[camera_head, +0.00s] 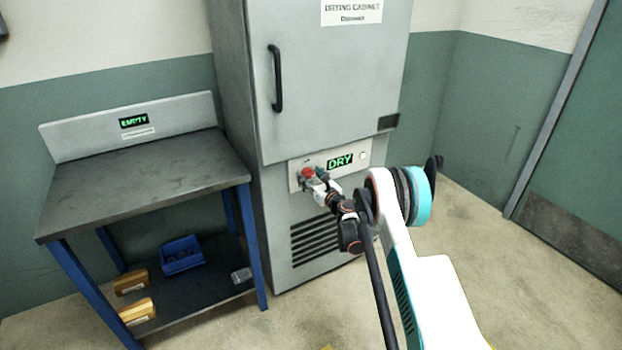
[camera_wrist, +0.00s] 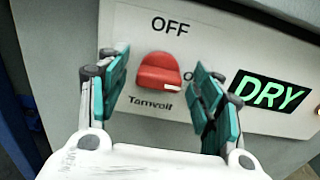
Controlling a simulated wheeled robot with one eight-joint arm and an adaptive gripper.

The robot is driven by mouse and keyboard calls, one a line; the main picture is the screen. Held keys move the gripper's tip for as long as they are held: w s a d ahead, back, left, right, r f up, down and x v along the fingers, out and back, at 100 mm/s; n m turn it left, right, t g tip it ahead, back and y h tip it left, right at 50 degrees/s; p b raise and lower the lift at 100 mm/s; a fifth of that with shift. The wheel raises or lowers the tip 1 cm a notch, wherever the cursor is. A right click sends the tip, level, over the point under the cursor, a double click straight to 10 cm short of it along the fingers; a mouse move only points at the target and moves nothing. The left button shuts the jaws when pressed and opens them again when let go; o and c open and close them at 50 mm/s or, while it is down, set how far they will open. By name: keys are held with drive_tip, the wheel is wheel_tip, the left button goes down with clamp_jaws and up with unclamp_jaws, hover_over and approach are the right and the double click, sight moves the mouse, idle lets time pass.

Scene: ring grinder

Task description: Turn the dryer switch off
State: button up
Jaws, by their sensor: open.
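The dryer switch (camera_wrist: 158,74) is a red rotary knob on a pale panel, with "OFF" printed above it and a partly hidden label to its right. Its pale pointer mark sits at the lower right, toward that partly hidden label. The knob also shows as a small red spot in the head view (camera_head: 307,173). My gripper (camera_wrist: 160,85) is open, with one teal-padded finger on each side of the knob. I cannot tell whether a finger touches it. In the head view my gripper (camera_head: 318,180) is at the panel of the drying cabinet (camera_head: 330,80).
A lit green "DRY" display (camera_wrist: 269,93) is right of the knob. The cabinet door has a black handle (camera_head: 275,78). A workbench (camera_head: 145,180) with an "EMPTY" sign stands left, with a blue bin (camera_head: 181,256) on its lower shelf. Open floor lies to the right.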

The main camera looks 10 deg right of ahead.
drive_tip(key=c, duration=1.1)
drive_tip(key=shift+o, duration=0.2)
drive_tip(key=shift+n, duration=0.3)
drive_tip(key=n, duration=0.3)
drive_tip(key=shift+a+n, duration=0.1)
drive_tip(key=shift+n, duration=0.2)
drive_tip(key=n, duration=0.4)
drive_tip(key=shift+n, duration=0.3)
drive_tip(key=n, duration=0.4)
drive_tip(key=shift+a+f, duration=0.1)
drive_tip(key=shift+f, duration=0.05)
drive_tip(key=n, duration=0.5)
drive_tip(key=shift+s+f, duration=0.1)
